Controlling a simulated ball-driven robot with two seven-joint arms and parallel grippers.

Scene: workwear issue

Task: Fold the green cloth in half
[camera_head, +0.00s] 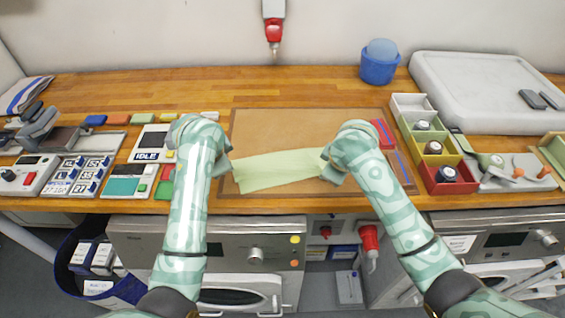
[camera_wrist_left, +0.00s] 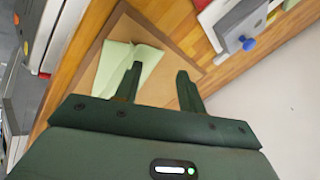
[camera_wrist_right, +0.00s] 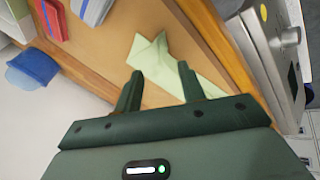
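The pale green cloth (camera_head: 278,168) lies on the brown mat (camera_head: 270,125) in the head view, as a long band with uneven edges and some creases. My left gripper (camera_head: 226,160) is at its left end and my right gripper (camera_head: 330,165) at its right end. In the left wrist view the cloth (camera_wrist_left: 120,66) lies beyond the spread, empty fingers (camera_wrist_left: 158,82). In the right wrist view the cloth (camera_wrist_right: 160,66) also lies beyond spread, empty fingers (camera_wrist_right: 160,88). My forearms hide part of the mat.
Coloured bins (camera_head: 434,150) holding dark spools stand right of the mat. A blue cup (camera_head: 379,64) and a white case (camera_head: 480,88) are behind. Label devices and a card reader (camera_head: 28,174) fill the left. The wooden bench (camera_head: 200,88) is clear behind the mat.

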